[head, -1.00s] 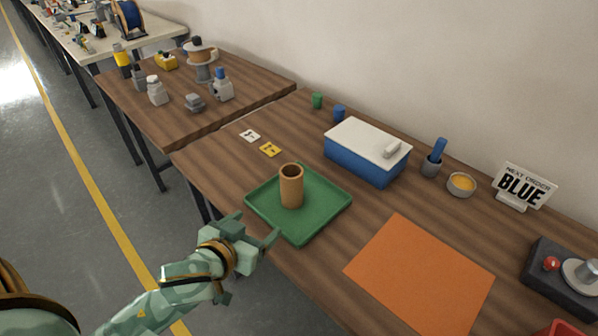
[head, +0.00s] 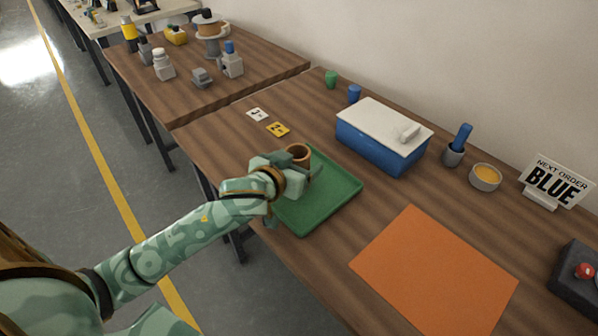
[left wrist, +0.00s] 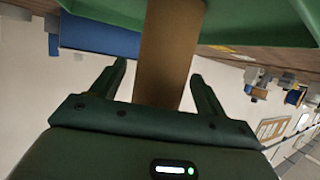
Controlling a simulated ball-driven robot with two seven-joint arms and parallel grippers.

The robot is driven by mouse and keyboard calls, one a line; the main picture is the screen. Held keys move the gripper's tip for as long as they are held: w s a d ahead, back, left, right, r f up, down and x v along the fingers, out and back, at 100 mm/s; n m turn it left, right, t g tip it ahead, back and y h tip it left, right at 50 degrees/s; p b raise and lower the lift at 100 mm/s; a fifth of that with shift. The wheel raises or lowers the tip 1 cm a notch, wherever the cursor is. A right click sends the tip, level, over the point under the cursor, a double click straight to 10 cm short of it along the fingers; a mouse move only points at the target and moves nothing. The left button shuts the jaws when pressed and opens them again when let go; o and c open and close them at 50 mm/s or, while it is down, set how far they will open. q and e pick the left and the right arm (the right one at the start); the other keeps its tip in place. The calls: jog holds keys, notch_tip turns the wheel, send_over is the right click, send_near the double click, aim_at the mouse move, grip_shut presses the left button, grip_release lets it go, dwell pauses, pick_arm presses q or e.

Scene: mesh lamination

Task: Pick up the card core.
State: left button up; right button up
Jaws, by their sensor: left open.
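The card core (head: 298,154) is a brown, hollow upright tube standing on the green tray (head: 335,203). My left gripper (head: 297,178) reaches over the tray's near left edge, right at the core, and hides its lower part in the head view. In the left wrist view the core (left wrist: 165,55) passes between the two open fingers of the left gripper (left wrist: 158,82), with a gap visible beside each fingertip. My right gripper is not in view.
A blue box with a white lid (head: 381,135) stands behind the tray. An orange sheet (head: 434,272) lies to its right. Two small cards (head: 278,129) lie behind left.

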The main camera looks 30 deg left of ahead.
pick_arm(q)
jog(key=shift+x, duration=1.15)
jog(key=shift+s, duration=0.1)
jog(key=c, duration=1.1)
jog(key=shift+o, duration=0.2)
